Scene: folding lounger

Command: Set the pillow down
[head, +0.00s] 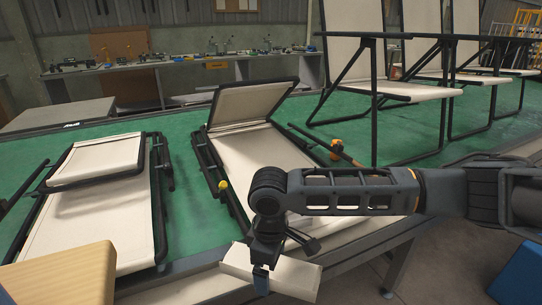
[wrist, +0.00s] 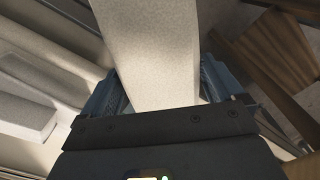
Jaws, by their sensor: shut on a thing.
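A cream, block-shaped pillow (head: 296,276) is in my gripper (head: 262,272), low in the middle of the head view. In the wrist view the pillow (wrist: 150,45) runs up between the two blue fingers of my gripper (wrist: 160,88), which are shut on its sides. The pillow appears held in front of the near edge of the green table (head: 195,222). A cream lounger (head: 255,160) with black side rails and a tilted end panel lies behind it, partly hidden by my arm. Another lounger (head: 112,210) lies flat at the left.
Several upright lounger frames (head: 345,65) stand at the right on the green top. A wooden-looking block (head: 60,278) is at the bottom left and a blue object (head: 522,272) at the bottom right. A cluttered workbench (head: 140,66) is at the back.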

